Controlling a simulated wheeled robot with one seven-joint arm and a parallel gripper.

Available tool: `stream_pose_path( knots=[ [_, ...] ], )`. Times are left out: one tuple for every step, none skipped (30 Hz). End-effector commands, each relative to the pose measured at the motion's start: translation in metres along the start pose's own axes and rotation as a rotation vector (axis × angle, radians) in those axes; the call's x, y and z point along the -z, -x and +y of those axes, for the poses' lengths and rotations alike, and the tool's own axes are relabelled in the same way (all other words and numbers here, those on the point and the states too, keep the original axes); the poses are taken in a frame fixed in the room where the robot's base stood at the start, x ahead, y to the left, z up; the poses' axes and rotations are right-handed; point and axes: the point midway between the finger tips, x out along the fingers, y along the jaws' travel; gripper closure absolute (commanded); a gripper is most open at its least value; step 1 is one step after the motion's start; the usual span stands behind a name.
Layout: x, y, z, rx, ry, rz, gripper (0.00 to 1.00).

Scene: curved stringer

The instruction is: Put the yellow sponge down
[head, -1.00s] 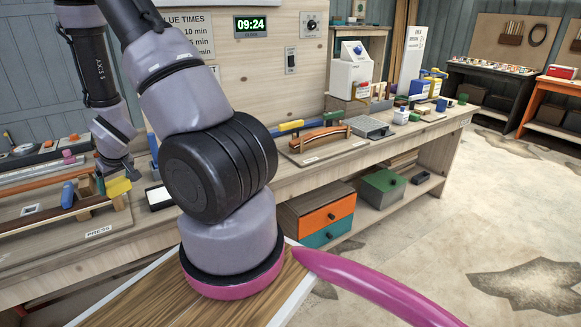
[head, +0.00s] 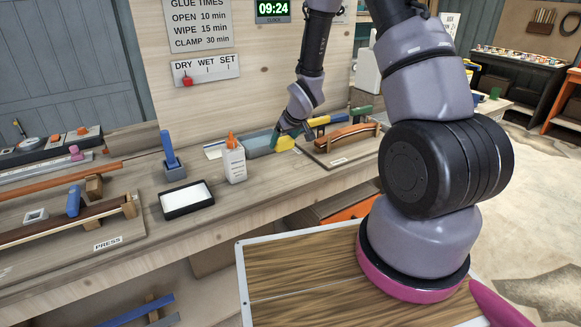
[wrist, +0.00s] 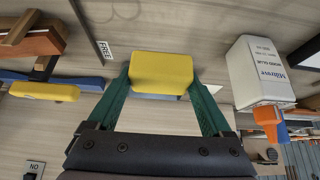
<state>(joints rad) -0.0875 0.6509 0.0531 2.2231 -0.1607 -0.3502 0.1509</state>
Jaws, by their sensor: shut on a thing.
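The yellow sponge (head: 285,144) is at the back of the workbench, to the right of the white glue bottle (head: 234,158). My gripper (head: 288,132) is above it. In the wrist view, the sponge (wrist: 161,72) sits between the two green fingers of my gripper (wrist: 160,84), which are shut on its sides.
The glue bottle with its orange tip (wrist: 267,115) stands close by. A curved wooden piece on a board (head: 348,137) lies to the right. A black tray with a white pad (head: 187,198) and a blue-handled tool (head: 169,150) stand left. Bare bench lies in front.

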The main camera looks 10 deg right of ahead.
Motion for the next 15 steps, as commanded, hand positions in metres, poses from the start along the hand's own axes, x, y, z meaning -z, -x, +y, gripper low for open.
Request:
stream_pose_path(
  knots=[
    [-0.008, -0.01, -0.001, 0.002, 0.002, -0.007, 0.77],
    [-0.011, -0.015, -0.001, 0.001, 0.001, -0.006, 0.77],
    [-0.015, -0.021, -0.001, 0.001, 0.0, -0.006, 0.77],
    [-0.017, -0.025, -0.001, 0.001, 0.0, -0.005, 0.77],
    [-0.019, -0.028, -0.001, 0.001, 0.0, -0.005, 0.77],
    [-0.021, -0.032, -0.001, 0.0, 0.0, -0.004, 0.77],
    [-0.022, -0.034, 0.0, 0.0, 0.0, -0.002, 0.77],
    [-0.024, -0.036, 0.0, 0.0, 0.0, -0.002, 0.77],
    [-0.025, -0.038, 0.0, 0.0, -0.001, -0.003, 0.77],
    [-0.027, -0.041, 0.0, -0.001, -0.001, -0.003, 0.77],
    [-0.03, -0.044, 0.0, -0.001, -0.001, -0.003, 0.77],
    [-0.034, -0.05, 0.0, -0.001, -0.001, -0.004, 0.77],
    [-0.037, -0.054, 0.0, -0.001, -0.001, -0.005, 0.77],
    [-0.039, -0.058, 0.0, -0.001, -0.001, -0.005, 0.77],
    [-0.042, -0.063, 0.0, 0.0, 0.0, -0.004, 0.77]
  ],
)
